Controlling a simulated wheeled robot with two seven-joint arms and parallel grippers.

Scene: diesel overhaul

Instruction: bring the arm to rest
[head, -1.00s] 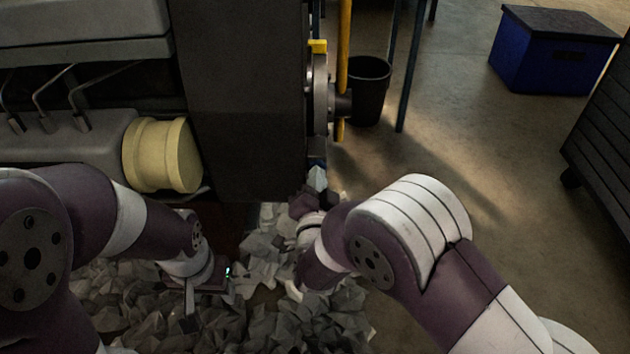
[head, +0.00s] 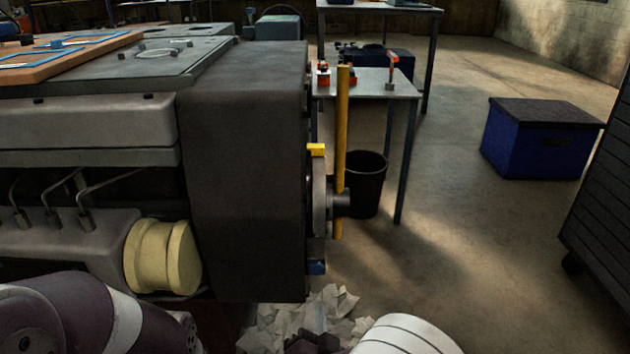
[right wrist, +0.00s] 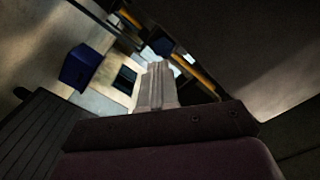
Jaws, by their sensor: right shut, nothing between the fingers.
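My right gripper (right wrist: 156,85) shows in the right wrist view with its pale fingers together and nothing between them. It points towards the open floor, with the dark engine block to its right. In the head view only the white and purple top of my right arm shows at the bottom edge; its gripper cannot be made out. My left arm comes in at the bottom left of the head view, below the cream cylinder (head: 160,257). My left gripper is out of sight below the picture.
The big engine block (head: 245,170) has a yellow bar (head: 342,150) at its right end. A black bin (head: 366,185), a workbench (head: 405,88), a blue box (head: 540,140) and a dark cabinet (head: 602,225) stand beyond. Grey rubble (head: 300,325) lies below. Floor at centre right is clear.

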